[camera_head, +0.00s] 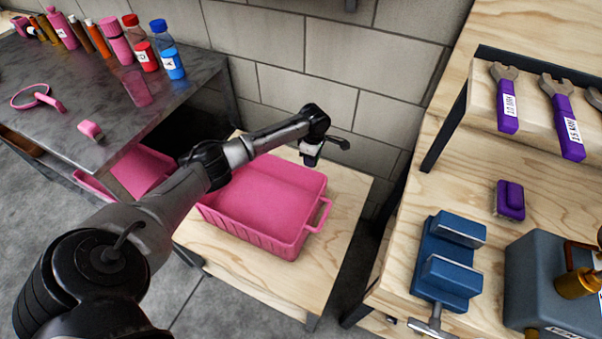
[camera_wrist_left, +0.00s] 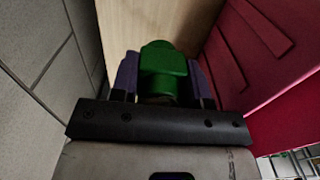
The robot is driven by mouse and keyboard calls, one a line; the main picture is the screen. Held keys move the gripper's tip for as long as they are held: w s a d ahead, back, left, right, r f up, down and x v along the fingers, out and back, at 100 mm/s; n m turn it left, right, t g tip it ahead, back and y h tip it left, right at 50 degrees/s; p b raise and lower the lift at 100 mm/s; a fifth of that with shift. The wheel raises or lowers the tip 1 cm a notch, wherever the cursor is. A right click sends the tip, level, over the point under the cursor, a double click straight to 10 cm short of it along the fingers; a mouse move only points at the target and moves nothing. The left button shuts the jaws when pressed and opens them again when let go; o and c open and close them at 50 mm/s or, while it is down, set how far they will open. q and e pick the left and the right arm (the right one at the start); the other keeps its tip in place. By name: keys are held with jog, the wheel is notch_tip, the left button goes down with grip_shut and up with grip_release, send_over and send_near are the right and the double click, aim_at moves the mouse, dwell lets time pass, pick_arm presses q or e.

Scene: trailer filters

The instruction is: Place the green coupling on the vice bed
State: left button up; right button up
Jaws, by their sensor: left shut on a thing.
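The green coupling (camera_wrist_left: 163,68) shows in the left wrist view between the two fingers of my left gripper (camera_wrist_left: 160,85), which is shut on it. In the head view, my left gripper (camera_head: 311,158) is at the far right corner of the pink crate, by the block wall. The coupling cannot be made out there. The blue vice (camera_head: 447,262) stands on the wooden bench at the right, with its two jaws apart and a bare gap between them. My right gripper is out of view.
The pink crate (camera_head: 268,205) sits on a low wooden table (camera_head: 340,215). A grey machine (camera_head: 550,290) stands right of the vice, and a purple block (camera_head: 509,200) lies behind it. Wrenches (camera_head: 507,100) rest on a raised shelf. Bottles (camera_head: 168,52) line the dark left bench.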

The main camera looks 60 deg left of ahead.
pick_arm(q)
jog(key=s+f, duration=0.1)
jog(key=s+a+b, duration=0.1)
jog(key=shift+s+a+f, duration=0.1)
jog(key=shift+s+f, duration=0.2)
jog(key=shift+f, duration=0.05)
notch_tip(320, 180, down, 4)
jog(key=b, duration=0.3)
jog(key=o, duration=0.9)
jog(key=shift+f, duration=0.2)
